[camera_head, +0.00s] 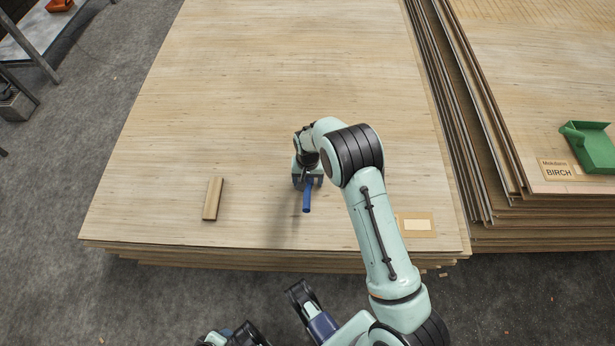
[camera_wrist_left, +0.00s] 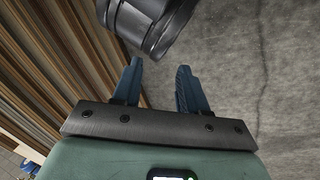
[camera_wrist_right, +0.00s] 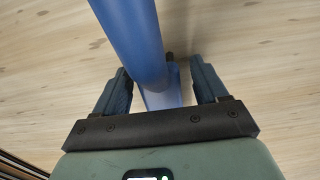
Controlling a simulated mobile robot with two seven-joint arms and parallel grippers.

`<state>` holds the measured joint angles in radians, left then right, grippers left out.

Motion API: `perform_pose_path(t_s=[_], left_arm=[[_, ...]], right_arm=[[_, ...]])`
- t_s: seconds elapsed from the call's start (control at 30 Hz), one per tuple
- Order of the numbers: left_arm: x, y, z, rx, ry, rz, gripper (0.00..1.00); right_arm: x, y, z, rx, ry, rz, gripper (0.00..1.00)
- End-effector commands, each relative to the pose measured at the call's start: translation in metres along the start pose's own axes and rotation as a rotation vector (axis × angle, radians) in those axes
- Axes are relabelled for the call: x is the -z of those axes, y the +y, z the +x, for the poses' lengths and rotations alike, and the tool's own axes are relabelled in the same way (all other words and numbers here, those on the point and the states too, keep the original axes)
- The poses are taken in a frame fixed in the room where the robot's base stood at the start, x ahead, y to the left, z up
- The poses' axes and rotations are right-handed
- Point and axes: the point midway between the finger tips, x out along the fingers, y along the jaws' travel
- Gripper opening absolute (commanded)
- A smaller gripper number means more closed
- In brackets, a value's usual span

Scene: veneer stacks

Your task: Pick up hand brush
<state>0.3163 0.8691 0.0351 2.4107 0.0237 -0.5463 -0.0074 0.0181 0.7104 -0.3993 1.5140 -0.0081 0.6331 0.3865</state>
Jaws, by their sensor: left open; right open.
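A blue handle, which I take to be the hand brush (camera_head: 307,197), stands out from under my right gripper (camera_head: 307,181) over the front middle of the plywood stack. The brush's bristles are hidden from the head. In the right wrist view the blue handle (camera_wrist_right: 130,35) runs from the top edge down between the two fingers of the right gripper (camera_wrist_right: 160,78). Those fingers are open, one on each side, with gaps visible beside the handle. My left gripper (camera_wrist_left: 160,75) is open and empty, over the grey floor beside the stack edges.
The plywood stack (camera_head: 270,60) has broad free room on top. A wooden block (camera_head: 213,198) lies left of the brush, and a label (camera_head: 416,224) lies at front right. Another stack on the right bears a green dustpan-like object (camera_head: 590,146) and a BIRCH sign (camera_head: 557,170).

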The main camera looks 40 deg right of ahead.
Motion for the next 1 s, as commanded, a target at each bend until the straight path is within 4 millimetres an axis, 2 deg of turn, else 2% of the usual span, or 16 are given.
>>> perform_pose_path(t_s=[0.07, 0.23, 0.53, 0.67, 0.87, 1.0], left_arm=[[0.0, 0.0, -0.001, 0.0, 0.0, 0.0, 0.43], [0.0, 0.0, -0.001, 0.0, -0.001, 0.0, 0.43], [-0.001, 0.001, -0.001, 0.0, -0.002, 0.001, 0.43], [-0.003, 0.001, -0.003, -0.001, -0.008, 0.001, 0.43], [-0.013, 0.004, -0.011, -0.003, -0.038, 0.004, 0.43], [-0.026, 0.008, -0.022, -0.005, -0.077, 0.007, 0.43]], right_arm=[[0.0, 0.0, -0.001, 0.0, 0.0, 0.0, 0.69], [0.0, 0.0, -0.001, 0.0, 0.0, 0.0, 0.14], [0.0, 0.0, -0.002, 0.001, 0.0, 0.0, 0.13], [0.0, 0.0, -0.009, 0.001, 0.001, 0.0, 0.13], [0.0, -0.001, -0.038, 0.003, 0.003, -0.001, 0.13], [0.001, -0.001, -0.074, 0.004, 0.005, -0.001, 0.13]])
